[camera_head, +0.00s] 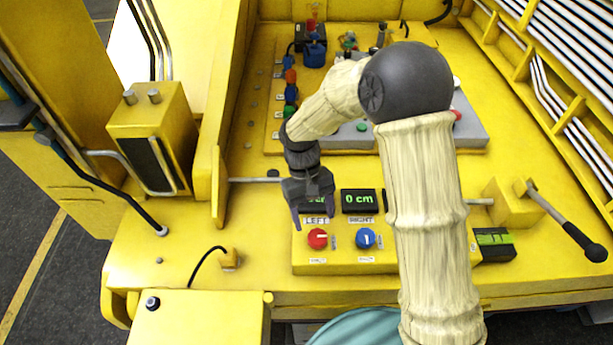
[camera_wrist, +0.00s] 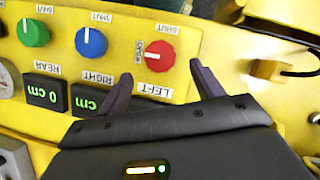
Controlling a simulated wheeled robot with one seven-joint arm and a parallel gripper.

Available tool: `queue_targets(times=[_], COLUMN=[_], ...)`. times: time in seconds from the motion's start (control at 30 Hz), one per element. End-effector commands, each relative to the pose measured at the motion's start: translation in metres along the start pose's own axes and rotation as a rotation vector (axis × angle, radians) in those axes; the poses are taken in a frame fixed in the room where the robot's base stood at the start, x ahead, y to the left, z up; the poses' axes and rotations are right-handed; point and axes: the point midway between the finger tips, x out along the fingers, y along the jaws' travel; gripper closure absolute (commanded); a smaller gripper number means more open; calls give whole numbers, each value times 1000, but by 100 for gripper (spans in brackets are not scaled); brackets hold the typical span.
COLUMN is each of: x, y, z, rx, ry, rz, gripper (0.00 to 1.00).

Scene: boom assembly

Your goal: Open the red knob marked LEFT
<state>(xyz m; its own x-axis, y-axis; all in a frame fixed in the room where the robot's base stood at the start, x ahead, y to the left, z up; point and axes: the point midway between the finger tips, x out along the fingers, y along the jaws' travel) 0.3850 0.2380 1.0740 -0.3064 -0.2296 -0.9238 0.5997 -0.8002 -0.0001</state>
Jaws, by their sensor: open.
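The red knob (camera_head: 318,238) sits on a yellow panel just below a label reading LEFT (camera_head: 316,221). My gripper (camera_head: 314,218) is open and empty above the panel, close to the red knob, with its fingers pointing down. In the wrist view the red knob (camera_wrist: 160,56) lies beyond the gap between the two fingers (camera_wrist: 165,85), with the LEFT label nearer to me. The knob has a white pointer line, and labels reading OPEN and SHUT stand around it. I cannot tell how far the fingertips are above the panel.
A blue knob (camera_head: 365,238) marked RIGHT is beside the red one; a green knob (camera_wrist: 33,32) shows in the wrist view. A display (camera_head: 358,201) reads 0 cm. A black-ended lever (camera_head: 566,222) stands at right. A black cable (camera_head: 207,262) curves at left.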

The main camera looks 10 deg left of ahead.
Motion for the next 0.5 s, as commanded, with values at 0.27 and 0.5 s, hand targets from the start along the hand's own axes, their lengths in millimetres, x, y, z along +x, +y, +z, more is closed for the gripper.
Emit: queue_targets(times=[0.27, 0.5], x=[-56, -101], y=[0, 0], z=[-2, -1], rx=[0, -2], ry=[5, 4], rz=[0, 0], gripper=[34, 34])
